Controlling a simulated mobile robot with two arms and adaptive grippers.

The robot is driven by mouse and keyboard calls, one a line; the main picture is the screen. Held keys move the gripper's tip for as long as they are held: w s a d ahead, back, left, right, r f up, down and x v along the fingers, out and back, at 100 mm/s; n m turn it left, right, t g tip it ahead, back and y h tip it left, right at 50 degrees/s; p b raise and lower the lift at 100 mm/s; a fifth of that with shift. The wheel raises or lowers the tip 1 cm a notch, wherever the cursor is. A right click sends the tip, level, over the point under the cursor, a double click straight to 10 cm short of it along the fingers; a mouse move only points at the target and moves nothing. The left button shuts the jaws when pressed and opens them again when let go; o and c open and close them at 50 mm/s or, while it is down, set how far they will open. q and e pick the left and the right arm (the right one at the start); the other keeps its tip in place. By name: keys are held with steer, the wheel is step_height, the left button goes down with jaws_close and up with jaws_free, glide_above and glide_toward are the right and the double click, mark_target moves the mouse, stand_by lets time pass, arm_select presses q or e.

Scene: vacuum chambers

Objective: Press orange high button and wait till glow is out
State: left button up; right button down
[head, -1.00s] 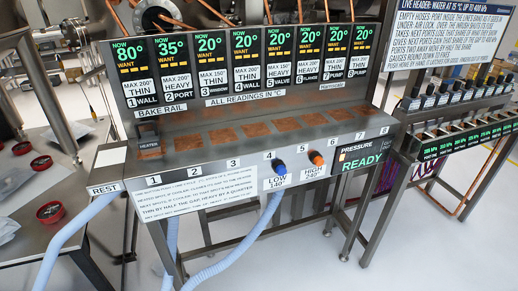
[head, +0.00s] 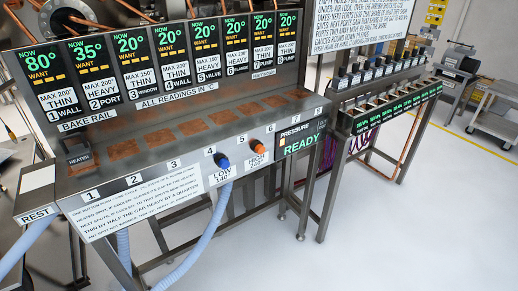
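The orange high button (head: 260,148) sticks out of the front panel of the bake rail (head: 190,155), above a label reading HIGH 240°. The blue low button (head: 223,163) is to its left, above the LOW label. I cannot tell whether the orange button glows. The pressure display (head: 300,145) beside it reads READY in green. A dark heater block (head: 79,155) sits at the left end of the rail, near spot 1. Neither of my grippers is in view.
Temperature displays (head: 150,65) stand above the rail, reading 80°, 35° and several at 20°. A light blue hose (head: 205,240) hangs below the panel. A second bench (head: 385,110) with a row of ports stands to the right. The floor (head: 400,235) in front right is clear.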

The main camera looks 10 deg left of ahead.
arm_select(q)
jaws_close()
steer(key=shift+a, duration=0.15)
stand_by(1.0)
